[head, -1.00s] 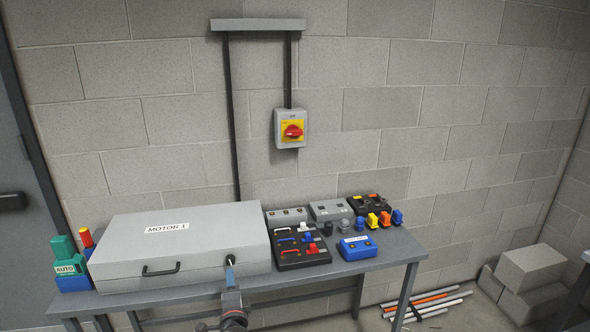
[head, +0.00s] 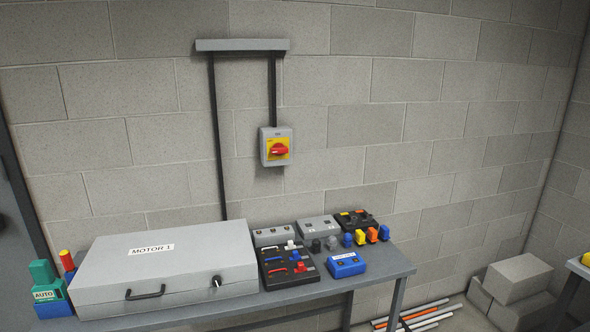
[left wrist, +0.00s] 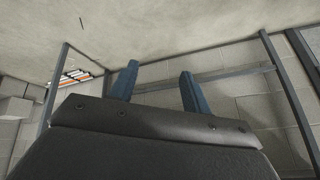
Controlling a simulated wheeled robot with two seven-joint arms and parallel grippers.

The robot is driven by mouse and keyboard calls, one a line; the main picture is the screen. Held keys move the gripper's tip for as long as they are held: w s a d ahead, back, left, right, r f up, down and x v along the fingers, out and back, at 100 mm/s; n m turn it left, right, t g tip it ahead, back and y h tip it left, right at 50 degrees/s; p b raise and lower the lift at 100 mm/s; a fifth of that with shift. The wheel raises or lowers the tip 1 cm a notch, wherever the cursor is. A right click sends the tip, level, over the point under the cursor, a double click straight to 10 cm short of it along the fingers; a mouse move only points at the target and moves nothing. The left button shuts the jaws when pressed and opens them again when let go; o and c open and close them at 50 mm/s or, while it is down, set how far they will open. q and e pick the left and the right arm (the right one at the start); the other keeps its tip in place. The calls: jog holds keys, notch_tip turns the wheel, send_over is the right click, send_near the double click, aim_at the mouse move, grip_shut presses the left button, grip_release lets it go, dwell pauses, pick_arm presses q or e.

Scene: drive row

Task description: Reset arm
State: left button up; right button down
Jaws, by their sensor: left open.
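My left gripper (left wrist: 158,85) shows in the left wrist view with its two blue fingers apart and nothing between them. Beyond the fingers are the table's legs and lower rail (left wrist: 205,77), the block wall and the floor. Neither gripper shows in the head view now. The grey MOTOR 1 box (head: 165,268) lies closed on the table, with a black handle (head: 145,293) and a small latch or knob (head: 216,281) on its front.
The grey table (head: 385,266) holds a black tray of switches (head: 287,265), a blue box (head: 346,264) and several small coloured parts. A red rotary switch (head: 278,150) is on the wall. Pipes (head: 415,314) and concrete blocks (head: 518,278) lie on the floor at right.

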pick_arm(q)
jog(key=s+f+g, duration=0.1)
jog(key=s+f, duration=0.4)
jog(key=s, duration=0.5)
jog(key=s+d+f+n+g, duration=0.1)
jog(key=s+f, duration=0.4)
jog(key=s, duration=0.5)
jog(key=s+f+g, duration=0.2)
jog(key=s+f, duration=0.3)
jog(key=s, duration=0.4)
jog(key=shift+s+d+f+g+h, duration=0.4)
